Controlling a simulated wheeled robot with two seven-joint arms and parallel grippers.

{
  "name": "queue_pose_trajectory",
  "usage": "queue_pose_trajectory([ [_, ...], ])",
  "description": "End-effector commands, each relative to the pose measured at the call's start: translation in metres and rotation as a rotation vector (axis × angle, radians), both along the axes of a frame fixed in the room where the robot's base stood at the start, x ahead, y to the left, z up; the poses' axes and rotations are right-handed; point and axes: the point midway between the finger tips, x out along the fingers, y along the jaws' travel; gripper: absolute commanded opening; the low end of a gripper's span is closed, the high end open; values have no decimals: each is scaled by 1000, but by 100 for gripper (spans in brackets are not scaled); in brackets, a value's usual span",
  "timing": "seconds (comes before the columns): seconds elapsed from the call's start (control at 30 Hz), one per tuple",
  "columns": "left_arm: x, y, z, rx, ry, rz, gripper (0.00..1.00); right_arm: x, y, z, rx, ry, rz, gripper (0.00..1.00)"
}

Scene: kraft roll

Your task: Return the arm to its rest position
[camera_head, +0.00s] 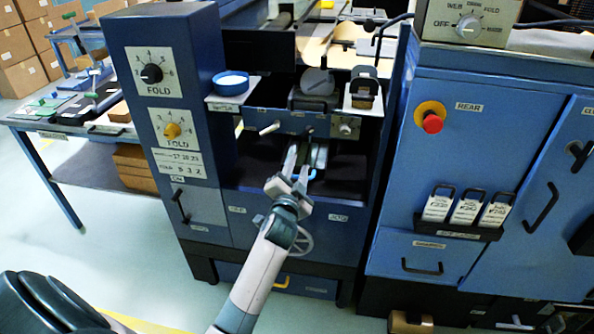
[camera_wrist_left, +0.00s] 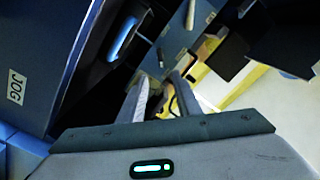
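My left arm comes up from the bottom of the head view. Its gripper (camera_head: 298,160) is in front of the dark opening of the blue folding machine (camera_head: 216,167). The two fingers stand apart, and I see nothing held between them. In the left wrist view the same gripper (camera_wrist_left: 160,92) shows both fingers with a gap between them. Whether the fingertips touch anything in the opening is hard to tell. My right gripper is not in view.
A blue cabinet (camera_head: 480,130) with a red stop button (camera_head: 432,123) and several white-tagged holders (camera_head: 467,211) stands at the right. A blue table (camera_head: 75,160) stands left.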

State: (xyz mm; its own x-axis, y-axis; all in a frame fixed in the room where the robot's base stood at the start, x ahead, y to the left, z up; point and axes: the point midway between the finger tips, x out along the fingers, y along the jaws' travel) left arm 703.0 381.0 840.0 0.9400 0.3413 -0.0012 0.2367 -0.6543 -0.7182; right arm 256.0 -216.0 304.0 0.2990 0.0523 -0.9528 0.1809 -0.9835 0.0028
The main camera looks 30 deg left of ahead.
Motion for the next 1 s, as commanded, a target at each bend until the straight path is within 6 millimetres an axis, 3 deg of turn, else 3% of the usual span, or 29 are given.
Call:
queue_pose_trajectory([
  [0.2,-11,-4,0,1,0,0,30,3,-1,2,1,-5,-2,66],
  [0.77,-11,-4,-1,-2,2,0,30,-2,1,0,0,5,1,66],
  [0.87,-17,-5,-7,-17,18,2,30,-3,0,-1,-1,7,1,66],
  [1.0,-40,-10,-33,-81,83,9,30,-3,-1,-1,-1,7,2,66],
])
